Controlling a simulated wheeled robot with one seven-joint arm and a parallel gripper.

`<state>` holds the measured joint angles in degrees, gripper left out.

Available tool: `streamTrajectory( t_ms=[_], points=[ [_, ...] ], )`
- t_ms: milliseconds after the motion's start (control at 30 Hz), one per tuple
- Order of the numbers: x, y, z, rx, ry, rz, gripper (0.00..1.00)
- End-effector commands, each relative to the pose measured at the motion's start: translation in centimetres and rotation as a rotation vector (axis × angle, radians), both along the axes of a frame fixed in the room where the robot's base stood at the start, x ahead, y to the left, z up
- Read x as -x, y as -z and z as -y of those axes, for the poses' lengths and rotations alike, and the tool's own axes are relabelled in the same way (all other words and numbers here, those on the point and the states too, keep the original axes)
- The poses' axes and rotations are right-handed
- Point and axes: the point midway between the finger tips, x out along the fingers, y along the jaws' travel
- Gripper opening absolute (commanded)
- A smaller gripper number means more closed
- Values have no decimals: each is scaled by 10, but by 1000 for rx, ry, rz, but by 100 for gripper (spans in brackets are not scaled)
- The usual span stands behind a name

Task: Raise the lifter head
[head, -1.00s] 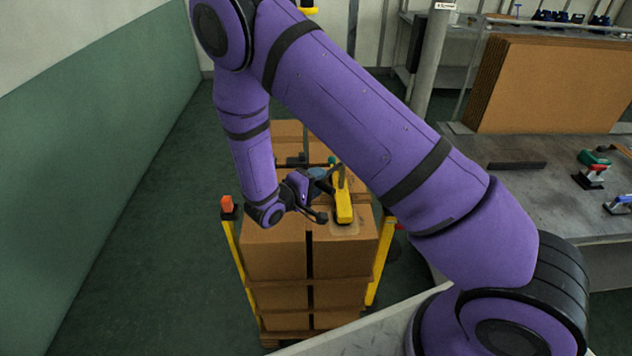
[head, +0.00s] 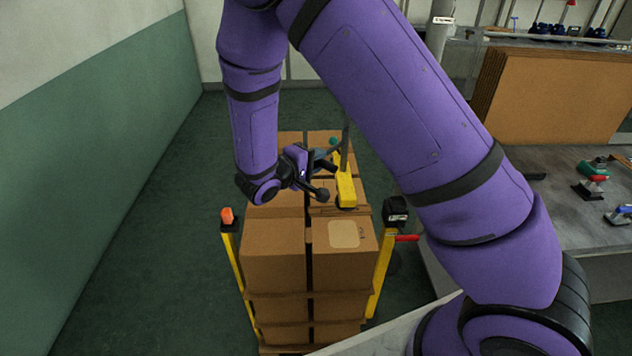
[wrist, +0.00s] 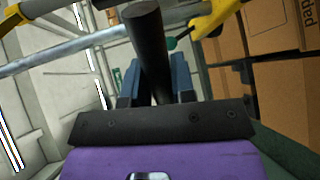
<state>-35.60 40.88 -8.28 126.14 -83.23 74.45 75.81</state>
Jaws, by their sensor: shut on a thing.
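The lifter head (head: 345,188) is a yellow piece with a grey tube rising from it, over the top of the stacked cardboard boxes. It appears raised clear of the front box, whose pale label (head: 344,234) is uncovered, though the gap is hard to judge. Its yellow part also shows at the top of the wrist view (wrist: 215,18). My gripper (head: 322,157) is just left of the head. In the wrist view my blue fingers (wrist: 156,82) are closed on a dark round handle (wrist: 148,45). The handle's link to the head is partly hidden.
The box stack (head: 275,255) stands between yellow posts, the left one with an orange top (head: 227,215). A grey workbench (head: 560,220) with clamps and cardboard sheets (head: 550,90) is at the right. A green and white wall (head: 100,140) is left, with clear floor before it.

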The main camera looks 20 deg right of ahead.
Motion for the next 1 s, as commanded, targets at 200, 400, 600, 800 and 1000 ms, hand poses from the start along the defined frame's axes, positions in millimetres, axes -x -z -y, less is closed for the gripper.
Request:
streamTrajectory(
  t_ms=[200, 400, 600, 800, 1000],
  points=[
    [0, -70, -1, -6, -1, 10, 0],
    [0, -124, -1, -5, -1, 8, 0],
    [0, -164, -1, -3, -1, 6, 0],
    [0, -187, -1, -2, -1, 5, 0],
    [0, -194, -1, -1, -1, 2, 0]
  ],
)
